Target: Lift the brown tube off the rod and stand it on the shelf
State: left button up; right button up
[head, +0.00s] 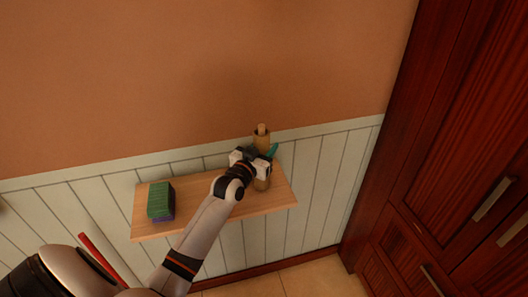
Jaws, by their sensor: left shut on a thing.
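The brown tube (262,141) stands about upright at the right part of the wooden shelf (190,229). A lighter rod tip (261,128) shows at its top opening, so the tube appears to be around the rod. My left gripper (258,158) is shut on the tube, reaching it from the front left. The gripper hides the tube's middle. A tan part shows below the gripper, and I cannot tell whether it is the tube's lower end or the rod's base. My right gripper is not in view.
A green and purple block (160,201) sits on the shelf's left part. A teal object (272,150) shows just right of the gripper. The shelf's middle is partly clear. A tall dark red cabinet (440,150) stands at the right, and a red bar (100,256) is at lower left.

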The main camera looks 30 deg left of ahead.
pick_arm(q)
notch_tip(320, 180, up, 28)
jog(key=b, duration=0.3)
jog(key=shift+f, duration=0.2)
jog(key=shift+f+b, duration=0.4)
jog(key=shift+f, duration=0.4)
